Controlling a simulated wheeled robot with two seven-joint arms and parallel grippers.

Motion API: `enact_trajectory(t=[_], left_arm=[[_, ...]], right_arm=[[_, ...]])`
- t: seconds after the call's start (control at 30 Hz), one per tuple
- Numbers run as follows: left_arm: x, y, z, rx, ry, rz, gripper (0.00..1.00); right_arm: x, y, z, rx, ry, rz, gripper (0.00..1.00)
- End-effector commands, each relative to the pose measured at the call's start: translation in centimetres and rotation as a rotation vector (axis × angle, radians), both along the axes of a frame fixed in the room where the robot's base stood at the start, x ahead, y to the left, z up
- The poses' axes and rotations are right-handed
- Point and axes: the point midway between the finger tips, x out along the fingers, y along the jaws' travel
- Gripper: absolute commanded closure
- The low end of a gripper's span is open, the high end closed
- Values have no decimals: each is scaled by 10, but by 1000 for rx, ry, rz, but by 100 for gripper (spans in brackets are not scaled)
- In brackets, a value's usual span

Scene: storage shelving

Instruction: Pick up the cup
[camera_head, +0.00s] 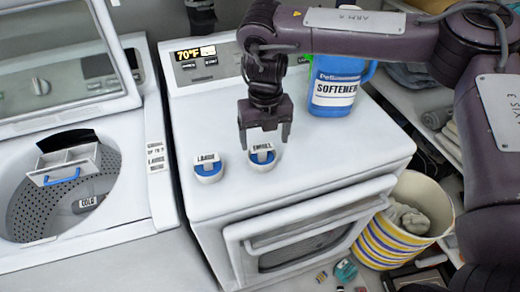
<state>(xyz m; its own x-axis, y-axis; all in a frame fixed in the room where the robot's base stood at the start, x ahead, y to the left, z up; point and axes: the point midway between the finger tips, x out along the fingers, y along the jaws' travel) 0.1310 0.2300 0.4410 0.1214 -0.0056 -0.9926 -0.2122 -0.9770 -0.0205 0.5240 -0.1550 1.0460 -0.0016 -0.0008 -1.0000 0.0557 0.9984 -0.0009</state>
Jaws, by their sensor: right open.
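Two small round white-and-blue cups with labels on top stand on the white dryer top (330,165). The left cup (208,170) has a label that seems to read LARGE. The right cup (262,158) has a label I cannot read surely. My right gripper (265,138) points down just above and behind the right cup. I cannot tell whether the fingers touch this cup. My left gripper is not in view.
A blue softener jug (333,90) stands at the dryer's back right, close to my right arm. An open washer (105,235) with a drawer-like tray (68,165) is at left. A striped basket (390,240) stands on the floor at right.

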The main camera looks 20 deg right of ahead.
Motion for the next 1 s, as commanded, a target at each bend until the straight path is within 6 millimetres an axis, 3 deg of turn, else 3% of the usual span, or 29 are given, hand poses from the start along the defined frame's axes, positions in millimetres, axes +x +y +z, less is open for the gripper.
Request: enact_trajectory(t=[0.2, 0.3, 0.47, 0.7, 1.0], left_arm=[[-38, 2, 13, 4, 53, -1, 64], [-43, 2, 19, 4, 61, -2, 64], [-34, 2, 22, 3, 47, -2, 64], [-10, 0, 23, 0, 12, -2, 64], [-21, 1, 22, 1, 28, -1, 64]], right_arm=[[-3, 3, -25, -2, 5, 1, 20], [-4, 5, -42, -2, 4, 1, 20], [-3, 5, -58, 0, 1, -1, 20], [-3, 5, -60, 0, 0, -1, 20], [-2, 5, -60, 0, 0, -1, 55]])
